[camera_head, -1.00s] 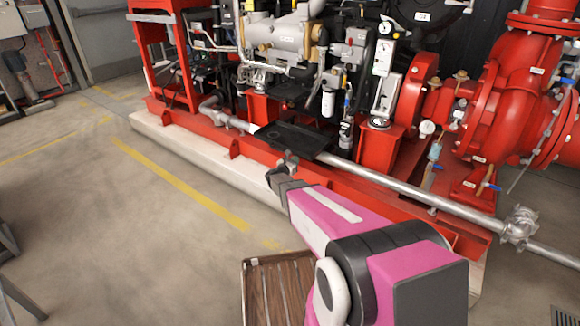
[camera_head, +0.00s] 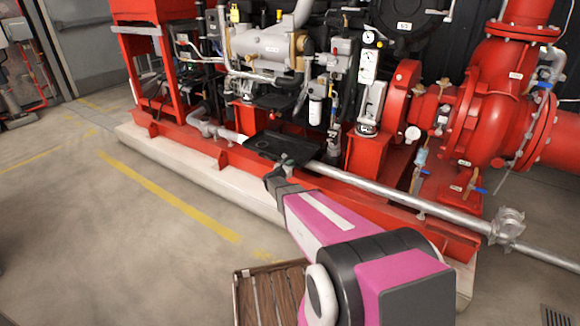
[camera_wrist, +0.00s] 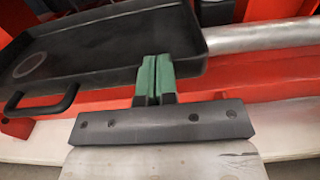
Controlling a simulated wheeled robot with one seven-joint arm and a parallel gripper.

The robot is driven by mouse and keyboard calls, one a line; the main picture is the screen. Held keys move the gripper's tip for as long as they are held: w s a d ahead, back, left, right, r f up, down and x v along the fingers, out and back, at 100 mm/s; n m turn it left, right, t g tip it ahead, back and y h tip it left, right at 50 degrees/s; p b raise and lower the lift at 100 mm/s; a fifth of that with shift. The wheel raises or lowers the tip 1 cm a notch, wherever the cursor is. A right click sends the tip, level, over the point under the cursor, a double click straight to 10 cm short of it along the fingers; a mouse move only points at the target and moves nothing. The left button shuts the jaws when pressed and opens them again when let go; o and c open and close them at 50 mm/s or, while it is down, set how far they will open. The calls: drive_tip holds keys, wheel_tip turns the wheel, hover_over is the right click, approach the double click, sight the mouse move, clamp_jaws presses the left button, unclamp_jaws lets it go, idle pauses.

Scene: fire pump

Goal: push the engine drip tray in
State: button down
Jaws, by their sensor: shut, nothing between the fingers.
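The engine drip tray (camera_head: 268,146) is a shallow black tray under the engine, sticking out over the red base frame's front rail. In the wrist view the tray (camera_wrist: 105,45) fills the upper left, with a loop handle (camera_wrist: 45,106) on its near side at the left. My gripper (camera_head: 285,164) is at the tray's near side, towards its right end. In the wrist view its green fingers (camera_wrist: 155,72) are together and empty, against or just over the tray's near wall, right of the handle. I cannot tell whether they touch it.
The red pump (camera_head: 495,120) stands at the right. A wooden pallet (camera_head: 268,296) lies near my arm. The floor at left is clear.

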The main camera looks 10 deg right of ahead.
sight(309, 152)
drive_tip(key=x, duration=1.8)
drive_tip(key=shift+w+d+f, duration=0.15)
drive_tip(key=shift+d, duration=0.05)
drive_tip(key=shift+w+d, duration=0.3)
